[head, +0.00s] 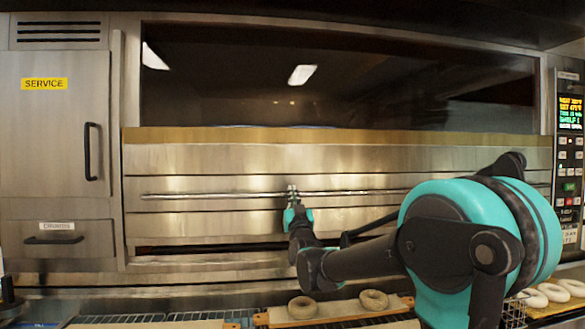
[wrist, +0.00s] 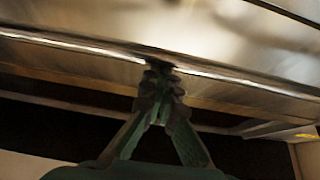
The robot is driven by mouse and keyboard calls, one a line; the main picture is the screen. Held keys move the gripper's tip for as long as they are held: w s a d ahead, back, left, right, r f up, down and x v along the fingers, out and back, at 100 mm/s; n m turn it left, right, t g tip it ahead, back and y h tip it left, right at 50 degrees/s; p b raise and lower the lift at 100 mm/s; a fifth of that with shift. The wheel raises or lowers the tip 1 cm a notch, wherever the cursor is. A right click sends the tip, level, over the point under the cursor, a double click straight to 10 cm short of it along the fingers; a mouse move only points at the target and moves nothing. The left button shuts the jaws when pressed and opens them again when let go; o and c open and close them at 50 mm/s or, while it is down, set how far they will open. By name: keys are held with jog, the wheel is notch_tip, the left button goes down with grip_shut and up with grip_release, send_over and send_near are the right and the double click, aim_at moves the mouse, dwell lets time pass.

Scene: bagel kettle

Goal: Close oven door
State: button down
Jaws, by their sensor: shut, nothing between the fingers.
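The oven door (head: 200,160) is a wide stainless steel front below a dark glass window (head: 330,80). A long horizontal bar (head: 220,195) runs across it. A dark gap (head: 200,247) shows along the lower edge, so the door looks at least partly open. My gripper (head: 292,190) is shut and empty, with its fingertips at the bar near the middle. In the wrist view the closed fingertips (wrist: 160,72) overlap the bright edge of the bar (wrist: 80,45), with a dark opening below. I cannot tell whether they touch it.
A control panel (head: 569,150) stands at the right. A service cabinet (head: 55,130) with a black handle is at the left. In front below, bagels (head: 302,307) lie on a board (head: 338,318), and pale rings (head: 550,292) lie at the lower right. Wire racks line the front.

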notch_tip(320, 180, down, 7)
jog(key=shift+r, duration=0.15)
dwell(0.4)
jog(key=shift+h, duration=0.3)
